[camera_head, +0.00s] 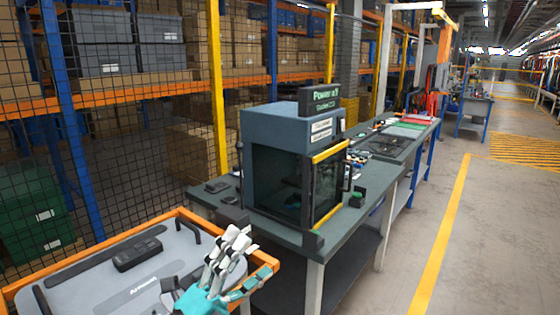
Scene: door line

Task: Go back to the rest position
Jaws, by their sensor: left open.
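My left gripper (236,251) is in the lower middle of the head view, with white and grey finger links on a teal body. It is open, with nothing seen between its fingers. It is over the right part of a grey tray with an orange rim (262,277), in front of the workbench (323,243). My right gripper is not in view.
A dark box-shaped machine (270,130) with a yellow-edged door stands on the bench. A black device (138,254) lies on the tray. Mesh fencing and shelves line the left. The floor (490,220) at right is clear, with a yellow line (440,240).

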